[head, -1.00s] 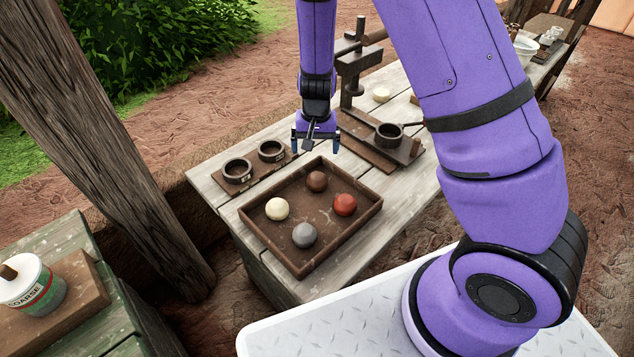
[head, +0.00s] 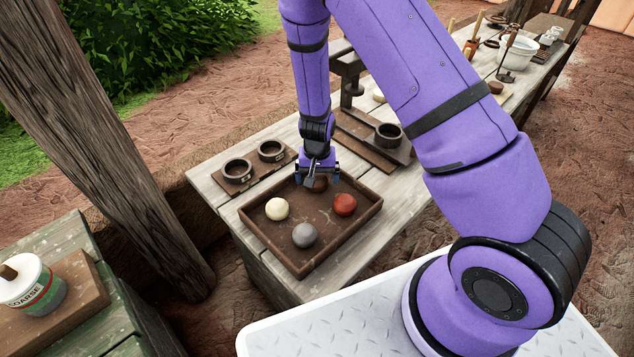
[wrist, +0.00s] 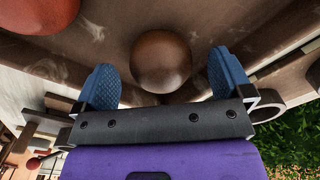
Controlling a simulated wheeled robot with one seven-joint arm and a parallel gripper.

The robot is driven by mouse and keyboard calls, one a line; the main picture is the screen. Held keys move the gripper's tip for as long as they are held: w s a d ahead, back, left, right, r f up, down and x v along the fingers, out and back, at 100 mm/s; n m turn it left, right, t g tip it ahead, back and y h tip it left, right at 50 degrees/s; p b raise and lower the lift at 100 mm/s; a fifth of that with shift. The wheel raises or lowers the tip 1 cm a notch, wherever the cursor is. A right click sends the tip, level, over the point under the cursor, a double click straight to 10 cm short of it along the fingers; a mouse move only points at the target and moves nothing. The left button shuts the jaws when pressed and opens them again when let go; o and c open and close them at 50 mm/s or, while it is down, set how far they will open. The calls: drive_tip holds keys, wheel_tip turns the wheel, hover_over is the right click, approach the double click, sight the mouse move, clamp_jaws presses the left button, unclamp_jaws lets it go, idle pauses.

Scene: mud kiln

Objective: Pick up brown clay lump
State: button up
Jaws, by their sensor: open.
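The brown clay lump (head: 320,184) is a round ball in the far part of a brown wooden tray (head: 268,240). My gripper (head: 317,178) is low over that end of the tray and partly hides the lump in the head view. In the wrist view the lump (wrist: 161,62) shows just beyond my gripper (wrist: 165,88), centred across the gap between the two blue fingertips. The fingers are apart, one on each side, with nothing held. I cannot tell whether either finger touches the lump.
A cream ball (head: 277,209), a grey ball (head: 305,235) and a red ball (head: 344,204) share the tray. Two dark cups on a board (head: 254,167) stand behind it at left. A press (head: 352,85) and another cup (head: 388,135) stand behind at right.

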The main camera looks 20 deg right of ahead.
drive_tip(key=shift+f, duration=0.9)
drive_tip(key=c, duration=1.1)
drive_tip(key=shift+r, duration=0.1)
